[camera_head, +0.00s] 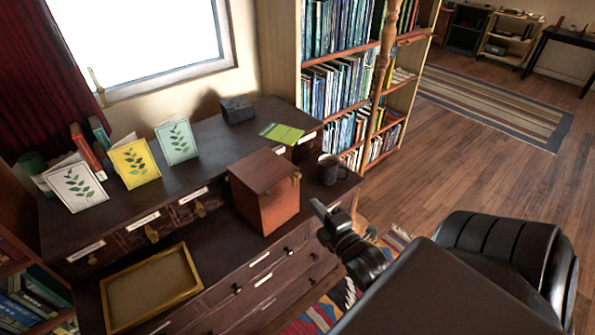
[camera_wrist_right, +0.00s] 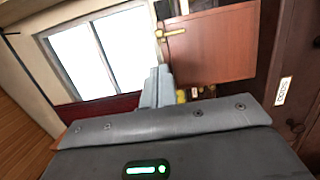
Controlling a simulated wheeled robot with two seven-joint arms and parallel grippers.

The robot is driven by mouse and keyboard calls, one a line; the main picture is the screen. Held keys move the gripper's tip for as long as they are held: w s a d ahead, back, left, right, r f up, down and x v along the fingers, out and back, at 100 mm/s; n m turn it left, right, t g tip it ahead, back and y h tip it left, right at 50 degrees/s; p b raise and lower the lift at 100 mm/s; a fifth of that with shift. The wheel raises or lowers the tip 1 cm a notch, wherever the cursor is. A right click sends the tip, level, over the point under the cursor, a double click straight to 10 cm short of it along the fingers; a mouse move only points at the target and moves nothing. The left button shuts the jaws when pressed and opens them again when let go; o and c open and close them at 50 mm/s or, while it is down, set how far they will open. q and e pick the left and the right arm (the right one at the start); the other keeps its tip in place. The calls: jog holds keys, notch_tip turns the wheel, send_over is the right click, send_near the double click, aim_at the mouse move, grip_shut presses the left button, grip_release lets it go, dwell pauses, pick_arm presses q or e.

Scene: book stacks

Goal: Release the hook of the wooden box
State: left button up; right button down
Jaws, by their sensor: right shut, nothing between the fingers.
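The reddish-brown wooden box (camera_head: 266,202) stands on the dark dresser, its lid down. Its brass hook (camera_head: 296,177) shows at the top edge of its right side. In the right wrist view the box (camera_wrist_right: 218,48) fills the upper middle, with the brass hook (camera_wrist_right: 171,33) at its left edge. My right gripper (camera_head: 318,208) is in front and to the right of the box, apart from it. Its fingers (camera_wrist_right: 157,82) are shut and empty, pointing toward the hook side. My left gripper is out of view.
A dark mug (camera_head: 329,169) stands just right of the box. A green book (camera_head: 282,133) and a dark block (camera_head: 237,109) lie behind it. Leaf-print cards (camera_head: 135,162) stand at left. An empty wooden tray (camera_head: 151,288) lies front left. A bookcase (camera_head: 340,85) rises behind.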

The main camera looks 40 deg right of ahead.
jog(key=shift+w, duration=0.1)
jog(key=p, duration=0.2)
send_near(290, 176)
jog(key=w, duration=0.2)
jog(key=w+d, duration=0.1)
jog(key=w, duration=0.1)
jog(key=shift+w+f, duration=0.1)
jog(key=shift+w, duration=0.15)
jog(key=shift+w+d+f, duration=0.1)
jog(key=shift+w+d, duration=0.1)
jog(key=shift+w, duration=0.55)
